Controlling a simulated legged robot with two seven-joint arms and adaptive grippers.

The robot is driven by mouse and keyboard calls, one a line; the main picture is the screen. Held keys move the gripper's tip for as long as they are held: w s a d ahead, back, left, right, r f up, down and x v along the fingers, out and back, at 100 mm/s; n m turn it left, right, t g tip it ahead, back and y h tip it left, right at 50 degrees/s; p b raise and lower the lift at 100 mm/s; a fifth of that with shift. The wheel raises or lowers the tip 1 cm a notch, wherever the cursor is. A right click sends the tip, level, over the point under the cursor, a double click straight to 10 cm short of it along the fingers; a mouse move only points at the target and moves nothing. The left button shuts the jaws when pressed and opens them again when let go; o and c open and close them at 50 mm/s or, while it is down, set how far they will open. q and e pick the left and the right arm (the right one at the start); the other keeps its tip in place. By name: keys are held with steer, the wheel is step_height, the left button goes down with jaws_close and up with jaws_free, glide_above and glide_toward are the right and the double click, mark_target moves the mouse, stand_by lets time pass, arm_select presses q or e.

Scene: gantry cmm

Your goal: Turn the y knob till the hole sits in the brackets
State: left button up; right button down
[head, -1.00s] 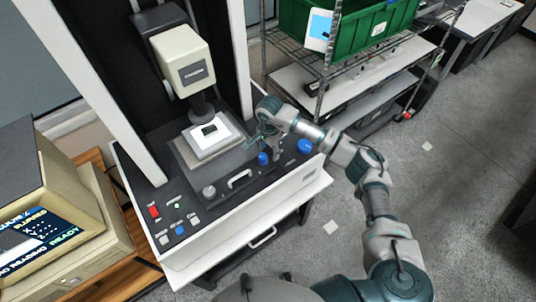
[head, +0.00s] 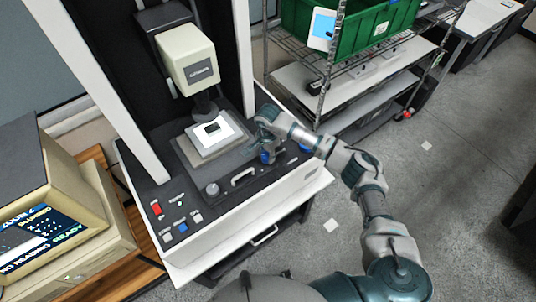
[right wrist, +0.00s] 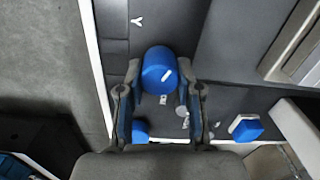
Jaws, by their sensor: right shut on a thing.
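The y knob (right wrist: 158,68), blue with a white mark, sits below a white Y label on the dark panel in the right wrist view. My right gripper (right wrist: 157,88) is shut on it, one finger on each side. In the head view my right gripper (head: 266,146) reaches down over the knob (head: 267,157) and partly hides it. My left gripper is not in view.
A second blue knob (head: 304,147) stands to the right on the panel. A pale plate with a dark square (head: 213,128) lies on the stage under the measuring head (head: 188,58). A wire rack with a green bin (head: 365,28) stands behind my right arm.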

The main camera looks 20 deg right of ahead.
mark_target(266, 154)
steer(key=shift+s+a, duration=0.1)
steer(key=shift+a, duration=0.25)
steer(key=c, duration=0.8)
jaws_free()
steer(key=shift+o, duration=0.2)
steer(key=shift+r, duration=0.1)
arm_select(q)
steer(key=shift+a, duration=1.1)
arm_select(e)
step_height(266, 154, up, 12)
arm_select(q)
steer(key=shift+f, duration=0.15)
arm_select(e)
steer(key=shift+d, duration=0.15)
